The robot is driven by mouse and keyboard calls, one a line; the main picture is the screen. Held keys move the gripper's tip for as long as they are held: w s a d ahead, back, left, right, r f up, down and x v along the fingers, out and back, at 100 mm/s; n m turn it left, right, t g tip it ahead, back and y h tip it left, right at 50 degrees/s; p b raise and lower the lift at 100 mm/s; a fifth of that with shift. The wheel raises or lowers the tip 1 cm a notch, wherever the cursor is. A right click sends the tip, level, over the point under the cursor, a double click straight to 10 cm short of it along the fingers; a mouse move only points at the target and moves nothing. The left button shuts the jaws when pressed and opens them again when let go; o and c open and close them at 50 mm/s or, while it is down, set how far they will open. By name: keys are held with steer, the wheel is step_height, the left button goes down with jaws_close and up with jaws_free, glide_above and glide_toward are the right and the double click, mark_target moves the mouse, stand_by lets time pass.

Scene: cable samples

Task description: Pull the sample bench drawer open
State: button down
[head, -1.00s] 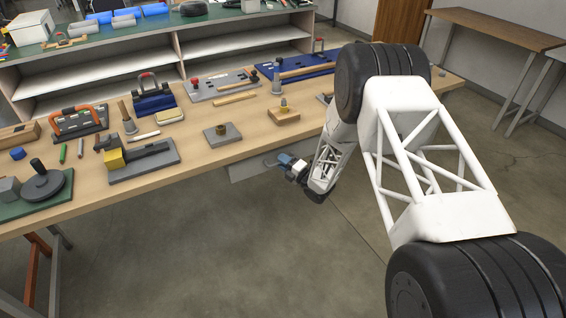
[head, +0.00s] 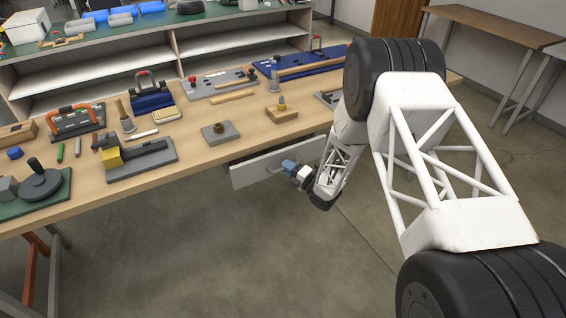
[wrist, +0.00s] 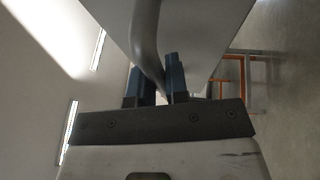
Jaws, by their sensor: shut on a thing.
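The sample bench drawer (head: 250,171) has a pale grey front and sits under the front edge of the wooden bench. It stands partly out from the bench, with a dark gap showing above its front. My gripper (head: 285,166) is at the drawer's front, shut on its handle. In the wrist view, the grey curved drawer handle (wrist: 147,35) runs between the two blue fingers of my gripper (wrist: 156,82). The drawer's inside is mostly hidden in the head view.
Open floor (head: 200,260) lies in front of the drawer. A shelf unit (head: 230,60) stands behind.

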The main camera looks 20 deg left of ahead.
steer(key=s+d, duration=1.3)
steer(key=shift+s+d, duration=0.25)
steer(key=c, duration=1.1)
jaws_free()
steer(key=shift+c, duration=0.2)
steer(key=shift+d, duration=0.15)
steer(key=v, duration=0.7)
steer(key=shift+s+d, duration=0.2)
steer(key=shift+f, duration=0.1)
